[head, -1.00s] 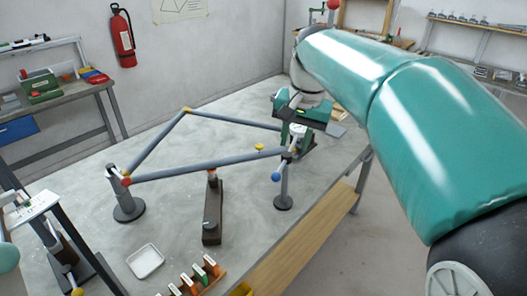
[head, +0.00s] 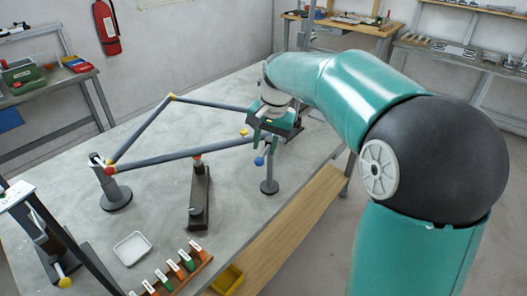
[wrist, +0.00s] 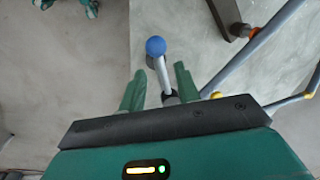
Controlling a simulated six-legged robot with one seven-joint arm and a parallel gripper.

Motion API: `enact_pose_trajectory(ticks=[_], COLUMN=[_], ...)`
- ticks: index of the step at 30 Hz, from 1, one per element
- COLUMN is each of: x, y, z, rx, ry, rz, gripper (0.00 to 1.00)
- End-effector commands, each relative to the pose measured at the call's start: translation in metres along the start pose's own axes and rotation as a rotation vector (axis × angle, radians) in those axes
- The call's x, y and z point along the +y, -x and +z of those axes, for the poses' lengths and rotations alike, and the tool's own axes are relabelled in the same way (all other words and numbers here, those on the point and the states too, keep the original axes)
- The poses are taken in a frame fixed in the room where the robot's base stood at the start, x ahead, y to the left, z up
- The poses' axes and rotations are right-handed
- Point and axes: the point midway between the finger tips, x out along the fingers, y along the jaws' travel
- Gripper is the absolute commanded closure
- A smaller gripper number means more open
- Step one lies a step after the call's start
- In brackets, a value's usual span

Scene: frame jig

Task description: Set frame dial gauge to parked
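The grey tube frame (head: 165,155) rests on round-footed posts, a left post (head: 117,195) and a right post (head: 269,180). A blue ball (head: 259,161) on a short grey rod sits at the right post's top; the ball also shows in the wrist view (wrist: 156,46). I cannot make out a dial gauge face; my gripper covers that corner of the frame. My gripper (head: 268,140) is above the right post. In the wrist view, its two green fingers (wrist: 158,80) are apart, with the rod (wrist: 164,75) showing between them. I cannot tell whether they touch it.
A dark stand with an orange knob (head: 199,198) is under the near tube. A white tray (head: 131,249), a rack of coloured tags (head: 178,272) and a yellow bin (head: 228,279) are at the near side. Bare tabletop (head: 235,210) lies between the stand and right post.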

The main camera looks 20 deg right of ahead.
Motion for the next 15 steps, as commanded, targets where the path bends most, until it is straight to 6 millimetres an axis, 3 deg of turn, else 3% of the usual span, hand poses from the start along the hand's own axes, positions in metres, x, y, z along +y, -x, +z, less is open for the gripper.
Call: enact_pose_trajectory(ticks=[6, 15], x=[0.001, 0.0], y=[-0.028, -0.032], z=[0.0, -0.001], rx=[-0.002, 0.0], ry=[0.001, 0.002], rz=[0.001, 0.0], gripper=[0.68, 0.68])
